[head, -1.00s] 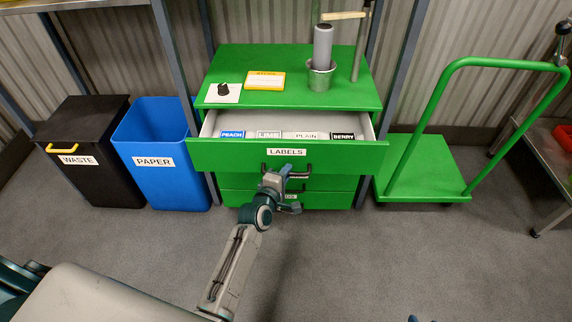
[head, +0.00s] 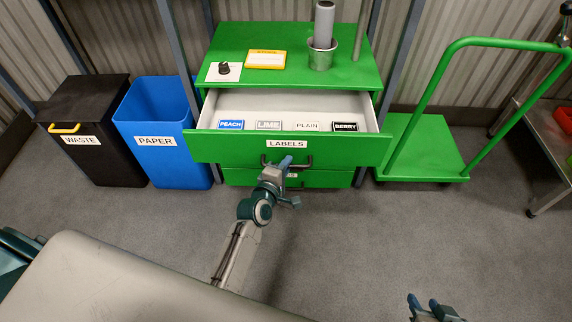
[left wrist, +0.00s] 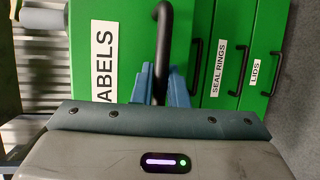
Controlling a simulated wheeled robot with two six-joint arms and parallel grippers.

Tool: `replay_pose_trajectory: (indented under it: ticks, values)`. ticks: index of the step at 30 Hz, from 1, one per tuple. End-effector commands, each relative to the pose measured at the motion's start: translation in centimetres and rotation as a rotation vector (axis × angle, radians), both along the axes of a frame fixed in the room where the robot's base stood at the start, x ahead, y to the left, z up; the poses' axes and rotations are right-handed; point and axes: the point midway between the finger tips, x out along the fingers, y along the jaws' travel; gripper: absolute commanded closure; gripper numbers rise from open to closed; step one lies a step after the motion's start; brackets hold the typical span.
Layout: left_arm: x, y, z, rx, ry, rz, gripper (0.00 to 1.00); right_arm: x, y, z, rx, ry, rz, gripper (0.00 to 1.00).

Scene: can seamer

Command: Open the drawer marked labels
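The green drawer marked LABELS (head: 220,148) is pulled well out of the green cabinet, its white inside showing. Its black handle (head: 305,163) is at the middle of the front. My left gripper (head: 283,163) is at this handle. In the left wrist view the handle (left wrist: 162,40) passes between the blue fingers of my left gripper (left wrist: 163,88), which are shut on it. The LABELS sign (left wrist: 104,60) shows partly there. My right gripper (head: 432,308) is at the bottom right of the head view, open and empty, away from the cabinet.
The drawer holds cards marked PEACH (head: 231,125), LIME (head: 268,125), PLAIN (head: 307,126) and BERRY (head: 345,127). Drawers marked SEAL RINGS (left wrist: 217,68) and LIDS (left wrist: 255,72) are below. A blue PAPER bin (head: 185,170) stands left; a green trolley (head: 425,160) stands right.

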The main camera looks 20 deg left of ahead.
Motion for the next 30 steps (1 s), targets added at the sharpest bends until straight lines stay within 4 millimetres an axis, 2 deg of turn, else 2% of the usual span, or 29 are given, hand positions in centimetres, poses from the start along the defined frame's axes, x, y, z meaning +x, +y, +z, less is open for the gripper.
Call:
replay_pose_trajectory:
  ticks: [9, 13, 24, 30]
  values:
    - [0.0, 0.0, 0.0, 0.000, 0.001, 0.000, 0.79, 0.0, 0.0, 0.0, 0.000, -0.002, 0.000, 0.64]
    - [-0.9, 0.1, 0.1, 0.000, 0.002, 0.000, 0.79, 0.0, 0.0, 0.1, -0.002, 0.002, 0.000, 0.64]
    - [-7.7, 0.9, 1.3, 0.000, 0.003, 0.000, 0.79, -0.2, -0.2, 0.3, -0.016, 0.034, 0.005, 0.64]
    - [-10.0, 1.2, 1.8, 0.000, 0.002, 0.000, 0.79, -0.1, -0.2, 0.5, -0.017, 0.028, 0.006, 0.64]
